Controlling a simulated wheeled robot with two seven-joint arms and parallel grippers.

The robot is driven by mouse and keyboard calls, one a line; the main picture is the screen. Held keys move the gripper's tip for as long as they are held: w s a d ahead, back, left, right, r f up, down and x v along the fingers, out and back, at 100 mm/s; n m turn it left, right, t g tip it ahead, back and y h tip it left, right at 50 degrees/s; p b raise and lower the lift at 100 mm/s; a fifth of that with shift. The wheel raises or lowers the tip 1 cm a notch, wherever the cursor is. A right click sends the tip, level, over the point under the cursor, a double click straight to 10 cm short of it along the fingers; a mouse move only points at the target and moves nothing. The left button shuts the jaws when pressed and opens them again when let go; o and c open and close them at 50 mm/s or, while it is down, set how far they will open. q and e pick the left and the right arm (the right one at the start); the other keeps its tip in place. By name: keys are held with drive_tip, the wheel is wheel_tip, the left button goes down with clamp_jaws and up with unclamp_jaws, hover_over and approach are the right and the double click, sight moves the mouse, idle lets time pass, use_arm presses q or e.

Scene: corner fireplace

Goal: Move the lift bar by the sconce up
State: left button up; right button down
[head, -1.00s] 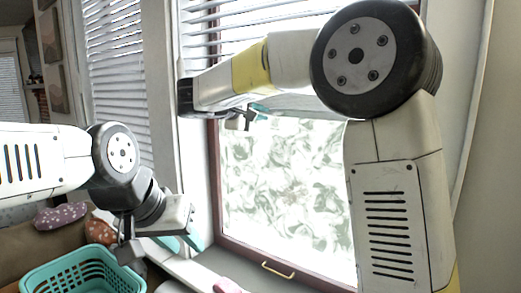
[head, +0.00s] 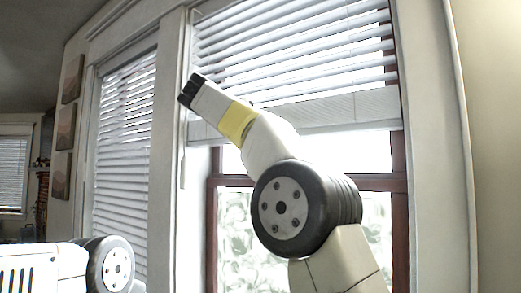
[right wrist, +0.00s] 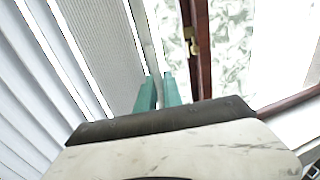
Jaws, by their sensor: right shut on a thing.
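The window blind (head: 290,55) hangs part-way down the window, with its lower edge above the dark red middle rail (head: 380,182). In the right wrist view, a thin pale grey bar (right wrist: 144,38), which looks like the lift bar, runs along the edge of the blind's grey panel (right wrist: 97,35). The teal fingers of my right gripper (right wrist: 159,90) are shut on this bar. In the head view the right wrist reaches up to the blind's left side, and its fingers are hidden. My left gripper is out of view. No sconce can be made out.
A second blind (head: 125,140) covers the window to the left, past a white post (head: 170,130). Framed pictures (head: 68,125) hang on the far left wall. A brass latch (right wrist: 190,38) shows on the red window frame in the right wrist view.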

drive_tip(key=shift+a+r, duration=0.1)
drive_tip(key=shift+r, duration=1)
drive_tip(key=shift+r, duration=0.1)
drive_tip(key=c, duration=1.5)
unclamp_jaws()
drive_tip(key=v, duration=0.7)
drive_tip(key=shift+s+a, duration=0.2)
drive_tip(key=shift+s, duration=0.1)
drive_tip(key=shift+r, duration=0.1)
